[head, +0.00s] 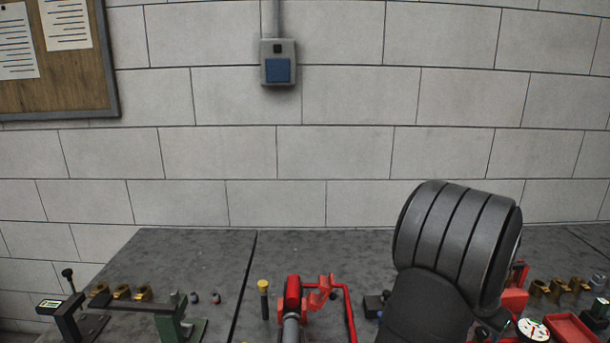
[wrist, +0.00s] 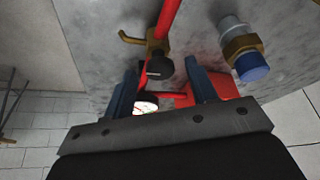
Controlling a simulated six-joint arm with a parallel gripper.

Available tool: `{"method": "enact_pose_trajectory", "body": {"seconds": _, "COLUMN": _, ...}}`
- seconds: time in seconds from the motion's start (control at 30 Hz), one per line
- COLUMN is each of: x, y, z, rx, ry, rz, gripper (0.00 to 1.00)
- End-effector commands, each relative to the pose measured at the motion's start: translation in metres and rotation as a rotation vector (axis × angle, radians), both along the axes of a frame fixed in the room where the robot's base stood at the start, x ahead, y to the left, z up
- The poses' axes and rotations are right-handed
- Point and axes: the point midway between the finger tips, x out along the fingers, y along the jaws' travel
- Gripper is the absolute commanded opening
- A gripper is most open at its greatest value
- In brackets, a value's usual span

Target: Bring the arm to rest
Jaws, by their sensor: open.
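In the wrist view my gripper (wrist: 160,66) is open, with its two blue fingers spread apart. I see nothing held between them. Beyond the fingers a black knob (wrist: 159,68) and a brass fitting (wrist: 158,46) show on a thin red pipe (wrist: 168,18). A white-faced gauge (wrist: 145,107) and a red part (wrist: 222,88) show partly behind the fingers. I cannot tell whether the fingers touch any of these. In the head view my dark arm fills the lower right and my fingers are not visible.
A brass fitting with a blue end (wrist: 250,65) lies right of the fingers. In the head view red pipework (head: 320,290) stands left of my arm, and a gauge (head: 533,328) and red tray (head: 572,328) right of it. The grey bench (head: 190,255) is clear at back left.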

Motion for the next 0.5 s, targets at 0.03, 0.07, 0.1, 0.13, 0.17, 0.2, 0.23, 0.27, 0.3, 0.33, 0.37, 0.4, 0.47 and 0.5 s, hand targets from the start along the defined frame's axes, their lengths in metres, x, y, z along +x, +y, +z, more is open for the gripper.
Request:
{"method": "enact_pose_trajectory", "body": {"seconds": 0.03, "x": -0.0006, "y": -0.0003, "z": 0.0001, "rx": 0.001, "ry": -0.001, "rz": 0.021, "gripper": 0.52}}
{"method": "enact_pose_trajectory", "body": {"seconds": 0.07, "x": -0.0007, "y": -0.0004, "z": 0.0001, "rx": 0.0, "ry": 0.0, "rz": 0.036, "gripper": 0.52}}
{"method": "enact_pose_trajectory", "body": {"seconds": 0.1, "x": -0.0007, "y": -0.0003, "z": 0.0002, "rx": 0.0, "ry": -0.001, "rz": 0.056, "gripper": 0.52}}
{"method": "enact_pose_trajectory", "body": {"seconds": 0.13, "x": -0.0009, "y": -0.0005, "z": 0.0001, "rx": 0.0, "ry": 0.0, "rz": 0.069, "gripper": 0.52}}
{"method": "enact_pose_trajectory", "body": {"seconds": 0.17, "x": -0.0011, "y": -0.0006, "z": 0.0001, "rx": 0.001, "ry": 0.0, "rz": 0.085, "gripper": 0.52}}
{"method": "enact_pose_trajectory", "body": {"seconds": 0.2, "x": -0.0012, "y": -0.0007, "z": 0.0001, "rx": 0.001, "ry": 0.0, "rz": 0.103, "gripper": 0.52}}
{"method": "enact_pose_trajectory", "body": {"seconds": 0.23, "x": -0.0014, "y": -0.0009, "z": 0.0001, "rx": 0.0, "ry": 0.0, "rz": 0.117, "gripper": 0.52}}
{"method": "enact_pose_trajectory", "body": {"seconds": 0.27, "x": -0.0015, "y": -0.001, "z": 0.0002, "rx": 0.0, "ry": 0.0, "rz": 0.13, "gripper": 0.52}}
{"method": "enact_pose_trajectory", "body": {"seconds": 0.3, "x": -0.0015, "y": -0.0012, "z": 0.0002, "rx": -0.001, "ry": -0.001, "rz": 0.146, "gripper": 0.52}}
{"method": "enact_pose_trajectory", "body": {"seconds": 0.33, "x": -0.0015, "y": -0.0013, "z": 0.0002, "rx": 0.0, "ry": -0.001, "rz": 0.157, "gripper": 0.52}}
{"method": "enact_pose_trajectory", "body": {"seconds": 0.37, "x": -0.0016, "y": -0.0013, "z": 0.0001, "rx": 0.0, "ry": 0.0, "rz": 0.169, "gripper": 0.52}}
{"method": "enact_pose_trajectory", "body": {"seconds": 0.4, "x": -0.0016, "y": -0.0013, "z": 0.0001, "rx": 0.0, "ry": 0.0, "rz": 0.182, "gripper": 0.52}}
{"method": "enact_pose_trajectory", "body": {"seconds": 0.47, "x": -0.0016, "y": -0.0013, "z": 0.0001, "rx": 0.0, "ry": 0.0, "rz": 0.199, "gripper": 0.52}}
{"method": "enact_pose_trajectory", "body": {"seconds": 0.5, "x": -0.0015, "y": -0.0012, "z": 0.0001, "rx": 0.0, "ry": 0.0, "rz": 0.208, "gripper": 0.52}}
